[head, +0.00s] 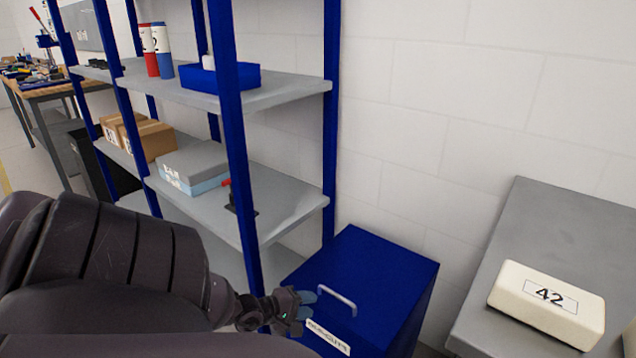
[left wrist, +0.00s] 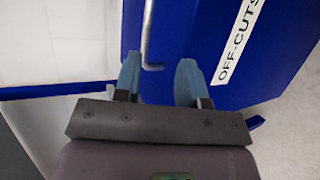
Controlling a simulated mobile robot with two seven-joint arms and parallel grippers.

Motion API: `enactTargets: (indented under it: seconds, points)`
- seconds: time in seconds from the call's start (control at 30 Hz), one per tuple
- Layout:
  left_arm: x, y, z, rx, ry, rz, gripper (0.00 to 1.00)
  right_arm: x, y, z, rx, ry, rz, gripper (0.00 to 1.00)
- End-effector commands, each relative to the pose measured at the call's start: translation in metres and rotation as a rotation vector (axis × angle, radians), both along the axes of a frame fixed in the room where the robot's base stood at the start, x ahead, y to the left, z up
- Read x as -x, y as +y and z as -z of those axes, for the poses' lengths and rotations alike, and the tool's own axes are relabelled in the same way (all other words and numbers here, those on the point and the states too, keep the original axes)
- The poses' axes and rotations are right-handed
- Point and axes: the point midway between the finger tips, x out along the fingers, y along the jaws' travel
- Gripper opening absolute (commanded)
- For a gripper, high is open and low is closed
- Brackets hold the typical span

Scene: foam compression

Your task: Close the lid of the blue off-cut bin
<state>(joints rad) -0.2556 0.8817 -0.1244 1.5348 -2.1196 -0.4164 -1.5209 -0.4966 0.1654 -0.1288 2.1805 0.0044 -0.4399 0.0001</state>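The blue off-cut bin (head: 405,315) stands on the floor between the shelf rack and the grey table. Its blue lid (head: 375,265) lies flat across the top, and I see no gap under it from here. A silver handle (head: 338,300) is on the lid, and a white OFF-CUTS label (head: 328,337) is near its front edge. My left gripper (head: 306,304) is at the lid's left side, close to the handle. In the left wrist view its two blue-grey fingers (left wrist: 158,82) are apart, with the handle's end (left wrist: 148,40) near the gap between them. Contact cannot be told. My right gripper is out of view.
At right a grey table (head: 560,225) carries a cream foam block marked 42 (head: 547,303). A white wall is behind.

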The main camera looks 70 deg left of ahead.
Motion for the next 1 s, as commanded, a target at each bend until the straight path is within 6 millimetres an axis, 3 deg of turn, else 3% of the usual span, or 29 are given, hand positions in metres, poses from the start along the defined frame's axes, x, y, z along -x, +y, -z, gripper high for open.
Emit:
enactTargets:
  seconds: [0.33,1.0]
  points:
    - [0.031,-0.003,-0.017,-0.003,-0.011,0.001,0.38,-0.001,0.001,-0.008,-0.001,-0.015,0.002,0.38]
    - [0.033,-0.003,-0.018,-0.003,-0.012,0.001,0.38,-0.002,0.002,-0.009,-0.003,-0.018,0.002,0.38]
